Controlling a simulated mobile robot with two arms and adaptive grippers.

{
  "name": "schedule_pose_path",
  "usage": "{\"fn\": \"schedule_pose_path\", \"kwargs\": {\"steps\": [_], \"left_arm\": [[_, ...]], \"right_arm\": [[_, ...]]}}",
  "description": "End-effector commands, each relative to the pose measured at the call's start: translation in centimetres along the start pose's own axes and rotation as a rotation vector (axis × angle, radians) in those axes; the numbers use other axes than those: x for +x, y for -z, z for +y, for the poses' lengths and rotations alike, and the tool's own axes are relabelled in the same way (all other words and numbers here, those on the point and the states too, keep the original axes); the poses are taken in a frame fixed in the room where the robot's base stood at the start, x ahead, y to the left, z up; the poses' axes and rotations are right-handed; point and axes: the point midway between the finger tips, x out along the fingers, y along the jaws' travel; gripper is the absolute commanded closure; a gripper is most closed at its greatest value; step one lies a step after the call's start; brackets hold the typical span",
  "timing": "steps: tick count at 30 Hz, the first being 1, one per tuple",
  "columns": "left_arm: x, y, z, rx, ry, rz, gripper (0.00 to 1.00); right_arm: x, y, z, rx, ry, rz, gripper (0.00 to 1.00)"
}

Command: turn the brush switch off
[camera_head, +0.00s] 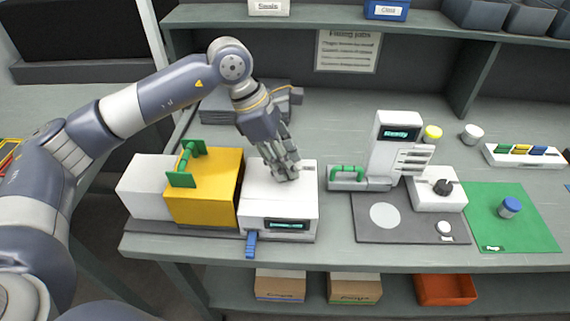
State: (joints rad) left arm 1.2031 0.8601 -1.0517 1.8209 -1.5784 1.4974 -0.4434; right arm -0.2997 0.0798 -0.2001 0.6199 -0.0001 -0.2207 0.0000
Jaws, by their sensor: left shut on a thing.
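A white unit (266,208) with a lit display (286,225) on its front stands on the bench beside a yellow block. My left gripper (284,174) reaches down onto the top of this unit. Its fingers are shut on a small part there, which seems to be the brush switch. The fingers hide that part, so its position cannot be told. A blue lever (250,244) sticks out at the unit's lower front left. My right gripper is not in view.
The yellow block (213,207) with a green handle (186,163) stands left of the unit. A white machine (394,143) with a display and a box with a dark knob (443,187) stand to the right. A green mat (520,232) holds a blue-capped jar (510,207).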

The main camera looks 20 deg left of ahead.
Motion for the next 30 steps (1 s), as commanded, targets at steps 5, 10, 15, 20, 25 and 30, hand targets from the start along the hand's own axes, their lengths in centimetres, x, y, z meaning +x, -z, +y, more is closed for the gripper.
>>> {"fn": "schedule_pose_path", "kwargs": {"steps": [5, 10, 15, 20, 25, 30], "left_arm": [[0.0, -0.03, -0.01, -0.04, -0.018, -0.002, 0.92], [-0.07, -0.07, -0.02, -0.055, -0.024, -0.002, 0.92], [-0.11, -0.07, 0.0, -0.057, -0.025, -0.001, 0.92], [-0.11, -0.06, 0.01, -0.057, -0.025, -0.002, 0.92], [-0.08, -0.04, 0.0, -0.056, -0.024, -0.001, 0.48], [-0.05, -0.02, -0.03, -0.055, -0.023, 0.0, 0.48]], "right_arm": [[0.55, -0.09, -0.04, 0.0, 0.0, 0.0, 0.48], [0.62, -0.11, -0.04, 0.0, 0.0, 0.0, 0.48], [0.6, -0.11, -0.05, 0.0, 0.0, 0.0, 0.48], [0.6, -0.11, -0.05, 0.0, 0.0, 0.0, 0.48], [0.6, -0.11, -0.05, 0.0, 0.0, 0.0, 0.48], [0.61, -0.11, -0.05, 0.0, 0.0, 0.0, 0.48]]}}
